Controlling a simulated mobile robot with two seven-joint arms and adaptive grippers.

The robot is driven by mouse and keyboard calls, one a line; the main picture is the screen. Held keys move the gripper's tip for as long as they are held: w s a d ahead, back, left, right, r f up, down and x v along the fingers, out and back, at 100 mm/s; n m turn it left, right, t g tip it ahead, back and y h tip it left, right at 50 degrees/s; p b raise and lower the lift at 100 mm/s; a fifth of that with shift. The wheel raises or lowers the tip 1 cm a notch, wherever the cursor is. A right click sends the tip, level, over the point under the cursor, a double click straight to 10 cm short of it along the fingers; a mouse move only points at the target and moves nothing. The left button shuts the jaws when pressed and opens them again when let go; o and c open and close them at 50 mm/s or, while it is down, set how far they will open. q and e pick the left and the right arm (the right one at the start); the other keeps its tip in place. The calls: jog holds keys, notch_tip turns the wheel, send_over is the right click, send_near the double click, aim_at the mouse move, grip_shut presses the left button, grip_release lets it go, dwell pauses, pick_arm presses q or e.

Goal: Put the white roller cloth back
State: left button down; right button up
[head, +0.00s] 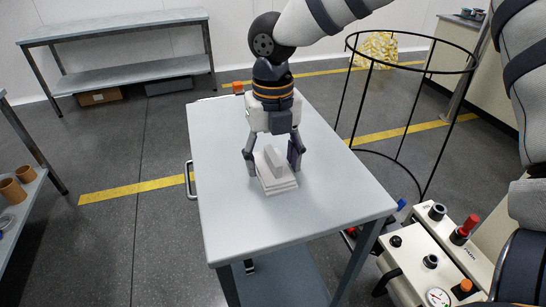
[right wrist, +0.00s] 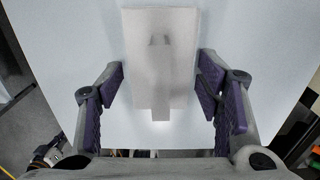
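In the right wrist view, the white stack (right wrist: 181,60) sits between the purple-padded fingers (right wrist: 160,100), with a gap on each side. The fingers are open and do not appear to grip it. My left gripper is not in view.
A grey shelf bench (head: 125,75) stands at the back left. Brown cups (head: 13,190) are on a left-edge shelf. The tabletop around the stack is clear.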

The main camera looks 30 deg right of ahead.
aim_at(273, 156)
jog(key=shift+o, duration=0.3)
jog(key=shift+r, duration=0.1)
notch_tip(273, 156, up, 12)
dwell(0.5)
